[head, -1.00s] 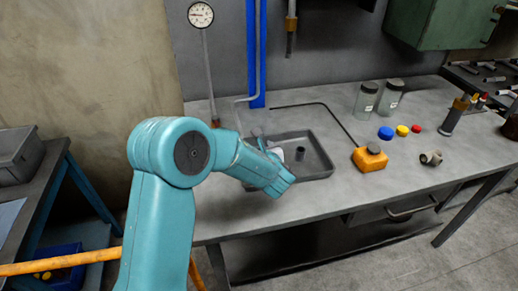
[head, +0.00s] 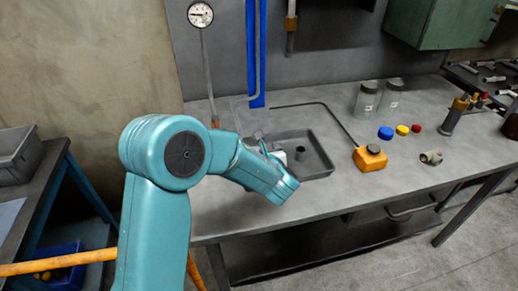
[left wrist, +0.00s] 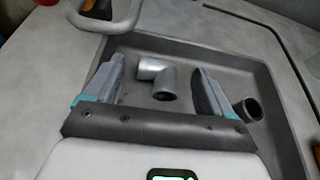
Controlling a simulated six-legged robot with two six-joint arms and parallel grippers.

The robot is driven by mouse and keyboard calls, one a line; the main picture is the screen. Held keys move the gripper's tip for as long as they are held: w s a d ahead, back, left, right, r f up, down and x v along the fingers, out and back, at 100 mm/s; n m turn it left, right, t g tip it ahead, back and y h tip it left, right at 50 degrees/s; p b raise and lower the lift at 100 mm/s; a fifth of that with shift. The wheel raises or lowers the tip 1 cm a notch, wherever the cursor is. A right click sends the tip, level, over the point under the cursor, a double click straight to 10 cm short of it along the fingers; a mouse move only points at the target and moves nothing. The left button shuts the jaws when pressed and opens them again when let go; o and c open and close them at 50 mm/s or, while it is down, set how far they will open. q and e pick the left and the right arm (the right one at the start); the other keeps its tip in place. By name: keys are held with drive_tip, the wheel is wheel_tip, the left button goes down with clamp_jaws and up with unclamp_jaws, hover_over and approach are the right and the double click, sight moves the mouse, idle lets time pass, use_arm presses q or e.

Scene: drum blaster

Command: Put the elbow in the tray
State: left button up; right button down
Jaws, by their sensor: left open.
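The grey elbow (left wrist: 158,74), a bent pipe piece, shows in the left wrist view between and beyond my fingers, apart from both. It appears to lie on the floor of the dark grey tray (left wrist: 262,76). The tray also shows on the bench in the head view (head: 322,170), where my arm covers its left part and the elbow cannot be made out. My left gripper (left wrist: 156,65) is open and empty over the tray. My right gripper is not in view.
A short grey pipe piece (head: 300,153) stands in the tray. Right of it are an orange can (head: 369,159) with a long spout, coloured caps (head: 386,132), glass jars (head: 366,100) and a grey pipe fitting (head: 431,157). The bench front right of the tray is clear.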

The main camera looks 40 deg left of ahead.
use_arm(q)
drive_tip(key=v, duration=0.9)
